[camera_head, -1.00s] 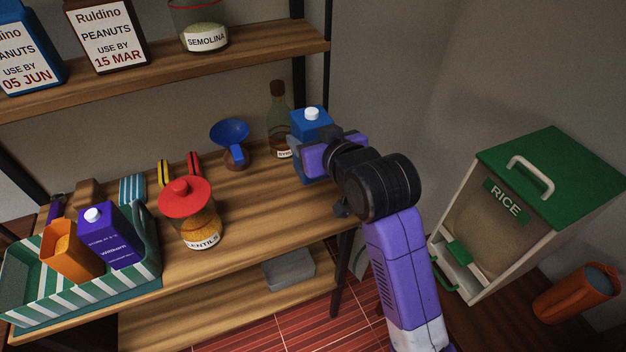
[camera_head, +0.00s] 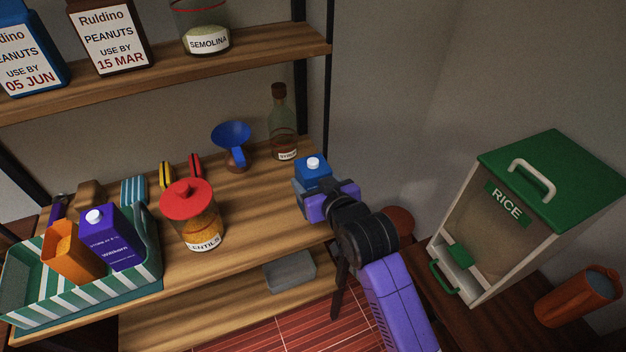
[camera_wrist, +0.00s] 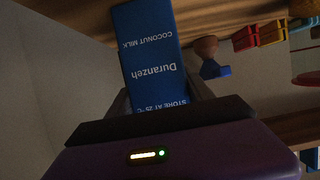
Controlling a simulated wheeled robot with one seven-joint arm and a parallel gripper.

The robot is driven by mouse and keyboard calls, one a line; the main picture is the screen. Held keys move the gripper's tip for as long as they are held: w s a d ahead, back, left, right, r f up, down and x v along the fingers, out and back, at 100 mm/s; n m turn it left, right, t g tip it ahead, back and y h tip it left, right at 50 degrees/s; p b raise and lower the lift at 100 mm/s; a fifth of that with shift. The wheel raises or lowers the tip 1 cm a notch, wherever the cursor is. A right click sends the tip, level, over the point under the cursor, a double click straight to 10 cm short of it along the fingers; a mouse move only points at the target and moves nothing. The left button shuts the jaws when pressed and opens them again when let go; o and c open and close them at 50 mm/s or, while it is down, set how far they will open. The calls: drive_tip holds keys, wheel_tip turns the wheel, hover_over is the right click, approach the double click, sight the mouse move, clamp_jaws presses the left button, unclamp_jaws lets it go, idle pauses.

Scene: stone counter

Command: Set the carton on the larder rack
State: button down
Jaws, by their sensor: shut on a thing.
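The carton (camera_head: 312,169) is blue with a white cap, and my gripper (camera_head: 309,195) is shut on it at the right end of the rack's middle shelf. In the wrist view the carton (camera_wrist: 152,55) shows the words "Duranzeh", "COCONUT MILK" and "STORE AT 25 °C" between the fingers of my gripper (camera_wrist: 160,105). The carton looks upright. Its base is hidden, so I cannot tell whether it touches the shelf.
A glass bottle (camera_head: 283,125) and a blue funnel (camera_head: 231,140) stand behind. A red-lidded lentils jar (camera_head: 193,220) is to the left, and a striped crate (camera_head: 140,275) holds a purple carton (camera_head: 112,240). A green-lidded rice bin (camera_head: 495,205) stands right. Shelf between jar and carton is clear.

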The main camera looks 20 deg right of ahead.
drive_tip(key=shift+r, duration=0.15)
drive_tip(key=shift+c, duration=2)
unclamp_jaws()
drive_tip(key=shift+f, duration=0.25)
drive_tip(key=shift+r, duration=0.15)
drive_tip(key=v, duration=1.2)
drive_tip(key=shift+b, duration=0.35)
